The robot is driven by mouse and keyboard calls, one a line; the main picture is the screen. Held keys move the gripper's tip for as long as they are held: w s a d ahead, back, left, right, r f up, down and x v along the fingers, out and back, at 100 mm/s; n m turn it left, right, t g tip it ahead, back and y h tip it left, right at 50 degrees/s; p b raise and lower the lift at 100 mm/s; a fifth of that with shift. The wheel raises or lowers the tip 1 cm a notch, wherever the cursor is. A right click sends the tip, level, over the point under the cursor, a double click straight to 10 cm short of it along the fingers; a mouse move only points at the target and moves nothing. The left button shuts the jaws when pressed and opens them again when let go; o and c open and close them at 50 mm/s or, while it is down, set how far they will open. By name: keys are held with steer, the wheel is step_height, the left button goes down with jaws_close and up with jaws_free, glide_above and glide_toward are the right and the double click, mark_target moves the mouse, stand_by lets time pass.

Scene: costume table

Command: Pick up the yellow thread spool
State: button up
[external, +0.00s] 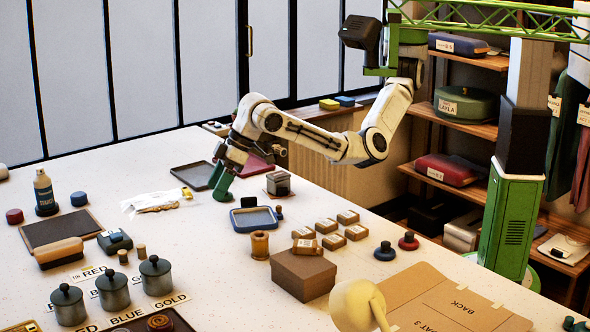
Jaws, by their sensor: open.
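A golden-brown, spool-shaped thing (260,245) stands upright on the white table, left of a brown cardboard box; it is the closest match to the yellow thread spool, though its exact colour is hard to tell. My gripper (220,183) has green fingers and points down over the far part of the table. It is open, with nothing visible between the fingers. It is behind and to the left of the spool, clearly apart from it. Two small brown spool-like pieces (131,254) stand by the grey lidded pots.
A blue-rimmed tray (254,219) lies between my gripper and the spool. The brown box (303,274) and several small boxes (332,241) stand to the right. A clear bag (157,201) and dark tray (194,175) lie near my gripper. Bare table shows left of the spool.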

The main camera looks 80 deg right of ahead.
mark_target(257, 242)
steer(key=s+a+n+g+b, duration=0.25)
steer(key=s+a, duration=0.65)
steer(key=s, duration=0.6)
steer(key=shift+t, duration=0.45)
steer(key=x, duration=1)
steer(key=shift+a+p, duration=0.25)
steer(key=shift+p, duration=0.05)
steer(key=shift+c, duration=0.4)
steer(key=c, duration=1)
